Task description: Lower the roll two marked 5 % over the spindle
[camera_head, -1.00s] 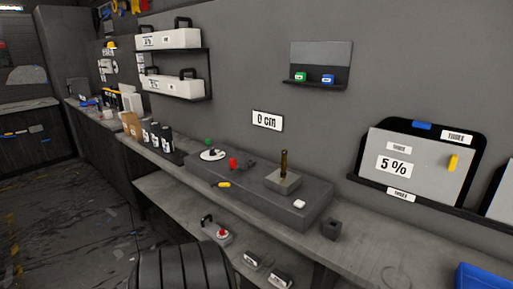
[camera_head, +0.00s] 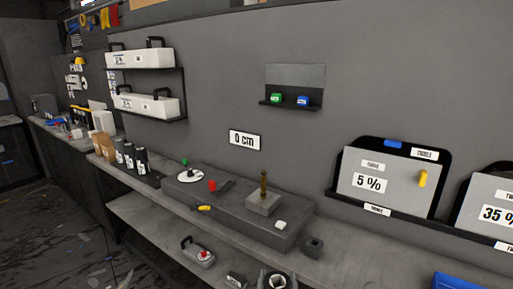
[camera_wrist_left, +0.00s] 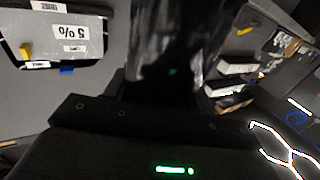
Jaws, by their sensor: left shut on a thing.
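The spindle (camera_head: 263,184) is an upright brass-coloured post on a grey block (camera_head: 264,203) on the raised bench platform. Nothing is around it. A dark glossy roll (camera_wrist_left: 170,45) fills the upper middle of the left wrist view, and my left gripper (camera_wrist_left: 165,95) is shut on it. No marking is readable on it. In the head view, a dark ringed end with a pale centre (camera_head: 277,281) shows at the bottom edge, apparently the roll in my left gripper, below and in front of the spindle in the picture. My right gripper is not in view.
A red item (camera_head: 212,185), a yellow item (camera_head: 204,208) and a white block (camera_head: 281,225) lie near the spindle. Several dark cylinders (camera_head: 129,157) stand on the bench at left. The air above the spindle is clear.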

